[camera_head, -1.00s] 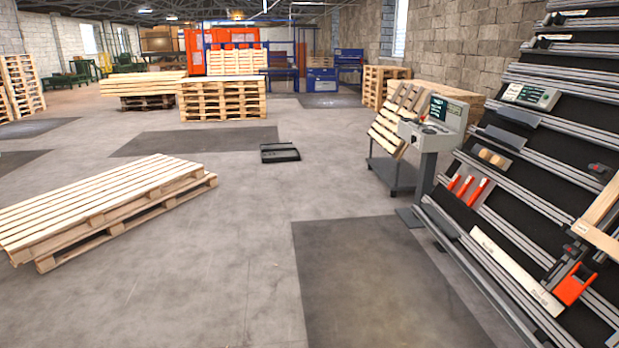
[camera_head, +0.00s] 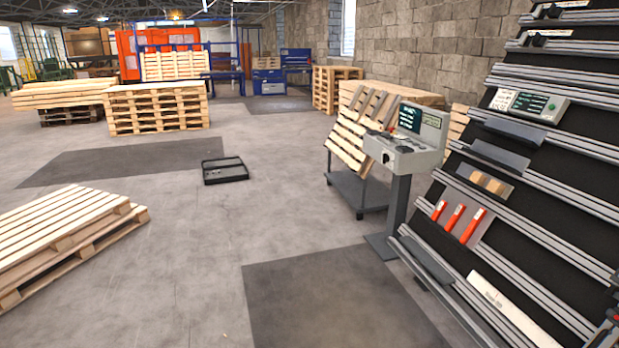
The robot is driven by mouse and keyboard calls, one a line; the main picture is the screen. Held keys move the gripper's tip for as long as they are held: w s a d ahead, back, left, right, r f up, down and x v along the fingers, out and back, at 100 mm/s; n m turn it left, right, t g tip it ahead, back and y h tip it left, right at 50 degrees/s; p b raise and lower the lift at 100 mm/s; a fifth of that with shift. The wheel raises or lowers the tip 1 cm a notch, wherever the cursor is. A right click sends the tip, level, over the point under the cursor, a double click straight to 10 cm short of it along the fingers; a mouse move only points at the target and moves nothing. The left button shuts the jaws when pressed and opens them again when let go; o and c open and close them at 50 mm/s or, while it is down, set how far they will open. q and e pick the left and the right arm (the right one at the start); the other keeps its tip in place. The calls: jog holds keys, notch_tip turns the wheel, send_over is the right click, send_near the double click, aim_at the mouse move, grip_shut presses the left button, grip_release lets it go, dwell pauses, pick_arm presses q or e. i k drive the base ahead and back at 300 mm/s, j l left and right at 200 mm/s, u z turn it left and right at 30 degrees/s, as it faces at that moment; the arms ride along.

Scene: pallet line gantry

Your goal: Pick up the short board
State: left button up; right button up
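A pale, narrow board (camera_head: 508,310) lies slanted along a low rail of the sloped black rack (camera_head: 560,225) at the lower right. I cannot tell whether it is the short board. Small light-wood blocks (camera_head: 491,184) sit on a grey plate higher on the rack.
A grey console (camera_head: 412,140) on a post and a cart (camera_head: 358,190) with a leaning slatted pallet stand left of the rack. Stacked pallets (camera_head: 50,240) lie at the left. A black tray (camera_head: 225,171) is on the floor.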

aim_at(349, 113)
jog(key=i+z, duration=0.15)
jog(key=i, duration=0.8)
jog(key=i+j+z, duration=0.15)
jog(key=i, duration=0.8)
jog(key=i+l, duration=0.1)
jog(key=i, duration=0.9)
jog(key=i+u, duration=0.1)
jog(key=i, duration=0.85)
jog(key=i+z, duration=0.35)
jog(key=i, duration=1.35)
